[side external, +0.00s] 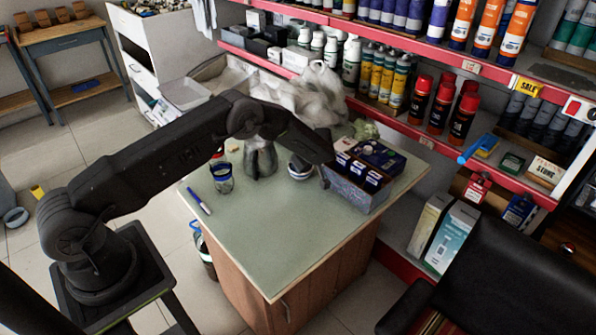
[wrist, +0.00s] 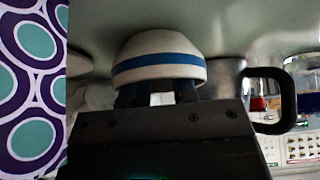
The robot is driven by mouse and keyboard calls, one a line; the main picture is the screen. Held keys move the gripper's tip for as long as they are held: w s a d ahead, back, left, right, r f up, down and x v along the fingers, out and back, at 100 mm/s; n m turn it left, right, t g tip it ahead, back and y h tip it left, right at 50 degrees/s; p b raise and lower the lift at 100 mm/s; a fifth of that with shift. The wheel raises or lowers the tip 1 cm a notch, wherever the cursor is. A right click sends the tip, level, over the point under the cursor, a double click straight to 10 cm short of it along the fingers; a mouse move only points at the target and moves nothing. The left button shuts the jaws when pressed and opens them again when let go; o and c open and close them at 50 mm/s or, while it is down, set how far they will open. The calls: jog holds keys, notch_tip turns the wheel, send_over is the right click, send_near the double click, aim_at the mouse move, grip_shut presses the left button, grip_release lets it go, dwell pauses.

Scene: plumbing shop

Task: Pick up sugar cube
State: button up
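My gripper (side external: 322,178) points down at a small white bowl with a blue band (side external: 300,168) on the green-topped table. In the wrist view the bowl (wrist: 160,58) appears upside down, and its side hides my fingertips. The bases of both fingers (wrist: 161,92) show apart, just past the bowl's rim. A bright white patch fills the gap between them; I cannot tell whether it is the sugar cube or background. The inside of the bowl is hidden. No sugar cube can be clearly made out in either view.
A purple-and-teal patterned surface (wrist: 30,85) is close in the wrist view. A metallic mug (wrist: 268,98), a jar (side external: 222,178) and a blue-white pen (side external: 199,201) are nearby. The table's front is clear.

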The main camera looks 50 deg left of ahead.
jog(key=shift+s+d+f, duration=0.1)
jog(key=shift+s+f, duration=0.2)
jog(key=shift+f, duration=0.1)
grip_shut()
